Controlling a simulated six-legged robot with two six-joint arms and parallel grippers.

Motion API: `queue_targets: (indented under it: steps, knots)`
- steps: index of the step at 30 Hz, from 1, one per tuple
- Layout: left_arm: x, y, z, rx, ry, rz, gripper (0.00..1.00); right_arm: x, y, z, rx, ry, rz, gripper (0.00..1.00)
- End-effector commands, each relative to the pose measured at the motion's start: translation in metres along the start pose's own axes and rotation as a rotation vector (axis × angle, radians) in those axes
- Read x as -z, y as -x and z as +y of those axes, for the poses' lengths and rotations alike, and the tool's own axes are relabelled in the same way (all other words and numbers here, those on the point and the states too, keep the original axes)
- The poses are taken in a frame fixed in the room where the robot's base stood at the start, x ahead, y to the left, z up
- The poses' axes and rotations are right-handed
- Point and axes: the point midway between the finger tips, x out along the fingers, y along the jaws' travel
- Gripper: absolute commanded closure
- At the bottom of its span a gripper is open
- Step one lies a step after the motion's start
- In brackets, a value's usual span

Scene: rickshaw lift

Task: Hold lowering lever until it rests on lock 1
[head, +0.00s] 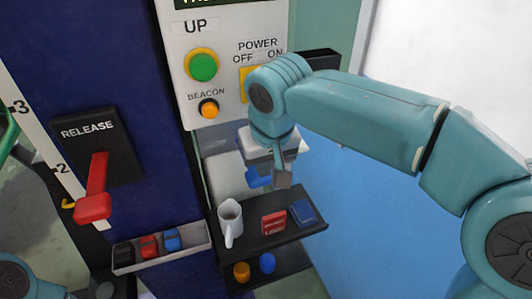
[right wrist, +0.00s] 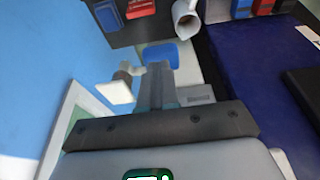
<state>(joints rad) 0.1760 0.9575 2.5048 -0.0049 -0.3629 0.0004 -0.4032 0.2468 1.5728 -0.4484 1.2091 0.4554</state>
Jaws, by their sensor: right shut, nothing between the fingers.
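The red lever (head: 95,190) sticks out of a black panel marked RELEASE (head: 112,150) on the dark blue column, its handle angled downward. My right gripper (head: 283,180) is shut and empty, well to the right of the lever, above a small dark shelf. In the right wrist view the closed fingers (right wrist: 160,72) have nothing between them. My left gripper is not in view; only a teal part of my arm shows at the lower left. Lock 1 cannot be made out.
A white scale (head: 60,150) with marks 3 and 2 runs left of the panel. A control box (head: 222,50) carries a green UP button and an orange BEACON button. The dark shelf (head: 285,238) holds a mug and red and blue items.

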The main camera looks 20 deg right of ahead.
Motion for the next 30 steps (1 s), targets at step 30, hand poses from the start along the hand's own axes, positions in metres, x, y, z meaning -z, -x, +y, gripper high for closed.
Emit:
queue_targets:
  steps: [30]
  knots:
    - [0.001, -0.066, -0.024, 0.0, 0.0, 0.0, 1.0, -0.014, -0.065, 0.0, 0.001, 0.001, 0.136, 1.0]
